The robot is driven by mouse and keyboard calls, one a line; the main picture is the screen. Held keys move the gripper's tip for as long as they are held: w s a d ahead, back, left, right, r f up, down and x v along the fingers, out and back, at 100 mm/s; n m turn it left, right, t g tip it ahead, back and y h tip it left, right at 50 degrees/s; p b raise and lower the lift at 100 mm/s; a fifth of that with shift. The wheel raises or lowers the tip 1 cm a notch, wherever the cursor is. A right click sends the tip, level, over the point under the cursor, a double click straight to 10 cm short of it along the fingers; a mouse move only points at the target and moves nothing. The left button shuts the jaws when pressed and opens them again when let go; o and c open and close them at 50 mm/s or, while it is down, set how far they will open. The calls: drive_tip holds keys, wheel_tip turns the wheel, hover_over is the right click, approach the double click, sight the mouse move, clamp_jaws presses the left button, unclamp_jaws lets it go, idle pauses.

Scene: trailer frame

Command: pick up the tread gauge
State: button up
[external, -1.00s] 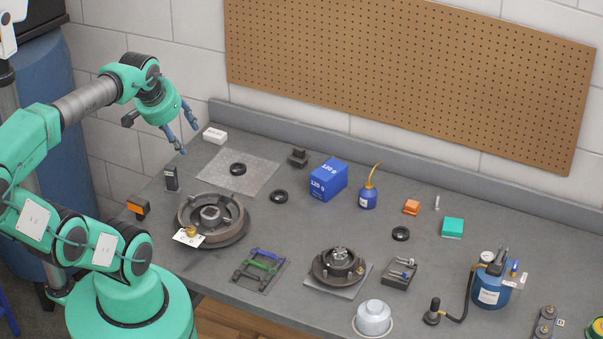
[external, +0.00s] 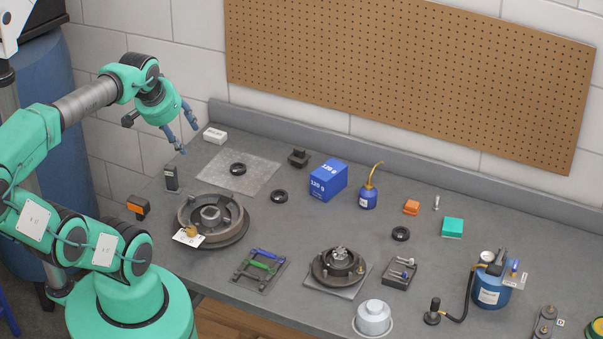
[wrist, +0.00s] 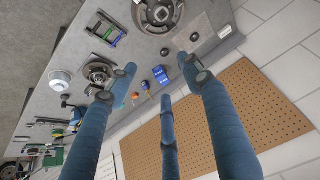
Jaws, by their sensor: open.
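I cannot pick out the tread gauge with certainty. A small, slim silver piece (external: 437,203) at the back right of the bench, beside the teal box, may be it; it is too small to read. My gripper (external: 189,140) is open and empty, high over the far left end of the bench, well to the left of that piece. In the wrist view its blue fingers (wrist: 155,88) are spread apart with nothing between them. The silver piece cannot be made out there.
A pegboard (external: 400,75) hangs behind.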

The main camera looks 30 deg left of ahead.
idle(0.8)
drive_tip(key=n+g+p, duration=0.2)
drive_tip(key=g, duration=0.4)
hover_over(172, 167)
wheel_tip(172, 167, down, 28)
drive_tip(key=shift+w+d, duration=0.1)
drive_tip(key=shift+d, duration=0.05)
drive_tip(key=shift+a+f, duration=0.25)
drive_tip(key=shift+f, duration=0.2)
drive_tip(key=shift+f, duration=0.15)
